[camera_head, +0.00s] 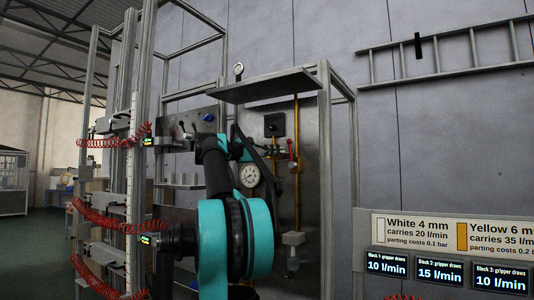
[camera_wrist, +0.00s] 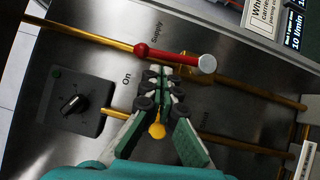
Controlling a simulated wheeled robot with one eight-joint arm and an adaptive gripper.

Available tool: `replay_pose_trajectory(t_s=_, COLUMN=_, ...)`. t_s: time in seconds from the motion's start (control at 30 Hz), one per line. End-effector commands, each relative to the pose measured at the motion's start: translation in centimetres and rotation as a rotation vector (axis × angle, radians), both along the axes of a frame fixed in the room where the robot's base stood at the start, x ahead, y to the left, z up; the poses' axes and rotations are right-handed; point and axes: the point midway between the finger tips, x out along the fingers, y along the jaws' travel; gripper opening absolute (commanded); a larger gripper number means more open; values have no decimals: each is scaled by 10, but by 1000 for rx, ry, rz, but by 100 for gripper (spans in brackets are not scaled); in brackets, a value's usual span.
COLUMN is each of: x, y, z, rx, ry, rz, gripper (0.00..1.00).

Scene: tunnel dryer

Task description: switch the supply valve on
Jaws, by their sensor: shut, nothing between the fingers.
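The supply valve's red lever (camera_wrist: 170,55) shows in the wrist view, with a round red hub and a pale round end, beside the word "Supply" on a metal panel (camera_wrist: 225,105). Its handle runs to the right from the hub, across the picture. A red lever also shows on the brass piping in the head view (camera_head: 291,149). My gripper (camera_wrist: 160,76) is shut and empty, with its fingertips just below the red handle in the wrist view. I cannot tell whether they touch it. The word "On" lies left of the fingers.
A black rotary switch (camera_wrist: 73,104) with a green lamp sits left of the fingers. A gauge (camera_head: 250,176) is close to my arm. A shelf (camera_head: 268,87) overhangs the panel.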

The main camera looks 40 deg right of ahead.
Motion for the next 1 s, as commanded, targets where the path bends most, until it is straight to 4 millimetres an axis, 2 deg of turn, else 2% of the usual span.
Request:
replay_pose_trajectory(t_s=0.13, x=-6, y=-4, z=1, rx=0, ry=0, rz=-1, gripper=0)
replay_pose_trajectory(t_s=0.47, x=-7, y=-4, z=1, rx=0, ry=0, rz=0, gripper=0)
replay_pose_trajectory(t_s=0.67, x=-21, y=-11, z=5, rx=0, ry=0, rz=-1, gripper=0)
replay_pose_trajectory(t_s=1.0, x=-20, y=-11, z=5, rx=0, ry=0, rz=-1, gripper=0)
